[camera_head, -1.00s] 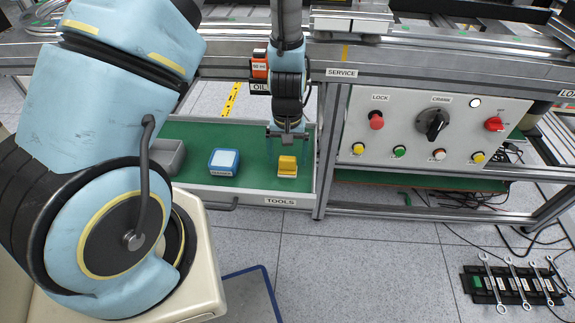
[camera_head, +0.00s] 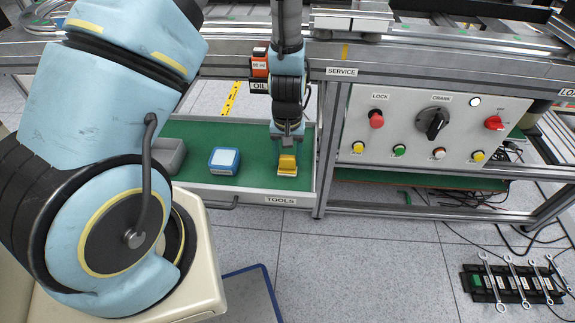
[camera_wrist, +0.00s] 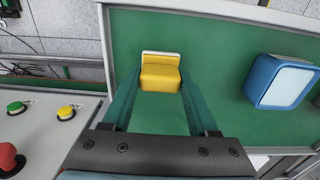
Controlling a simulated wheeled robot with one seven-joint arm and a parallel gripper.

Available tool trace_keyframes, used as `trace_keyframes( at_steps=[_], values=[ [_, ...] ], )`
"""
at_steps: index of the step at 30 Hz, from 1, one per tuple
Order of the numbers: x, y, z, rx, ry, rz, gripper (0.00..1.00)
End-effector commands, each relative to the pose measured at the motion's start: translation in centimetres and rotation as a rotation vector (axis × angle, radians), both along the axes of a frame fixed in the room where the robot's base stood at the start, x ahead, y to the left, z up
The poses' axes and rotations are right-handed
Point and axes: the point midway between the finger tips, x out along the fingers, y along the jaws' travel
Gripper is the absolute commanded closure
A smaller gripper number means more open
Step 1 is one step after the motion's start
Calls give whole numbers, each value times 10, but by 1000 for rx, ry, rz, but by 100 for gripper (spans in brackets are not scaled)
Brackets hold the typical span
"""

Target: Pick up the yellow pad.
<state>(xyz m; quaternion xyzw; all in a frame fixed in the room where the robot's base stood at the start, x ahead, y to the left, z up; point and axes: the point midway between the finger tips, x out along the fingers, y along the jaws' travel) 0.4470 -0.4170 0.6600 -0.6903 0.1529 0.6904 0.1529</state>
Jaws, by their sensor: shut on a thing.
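The yellow pad (camera_head: 287,164) is in the green-lined tools drawer, near its right end, with a pale strip along one edge. In the wrist view the yellow pad (camera_wrist: 160,75) lies between the ends of my two fingers. My gripper (camera_head: 286,152) points down over the pad in the head view, and its fingertips are partly hidden there. In the wrist view my gripper (camera_wrist: 159,82) is shut on the pad, one finger at each side. The pad appears low, at the drawer floor; I cannot tell whether it touches it.
A blue box with a white top (camera_head: 224,161) stands left of the pad in the drawer (camera_head: 262,190). A grey bin (camera_head: 168,155) is at the drawer's left end. The panel with knobs and buttons (camera_head: 432,129) is to the right. Wrenches (camera_head: 515,283) lie on the floor.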

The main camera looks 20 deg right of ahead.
Motion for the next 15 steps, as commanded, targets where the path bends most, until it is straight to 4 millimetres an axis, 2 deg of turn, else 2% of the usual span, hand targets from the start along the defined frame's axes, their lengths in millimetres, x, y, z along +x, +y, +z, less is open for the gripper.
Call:
trace_keyframes(
  at_steps=[1, 6, 15],
  values=[
    [0, 0, 0, 0, 0, 0, 82],
    [0, 0, 0, 0, 0, 0, 99],
    [0, 0, 3, 0, -1, 0, 99]
  ],
)
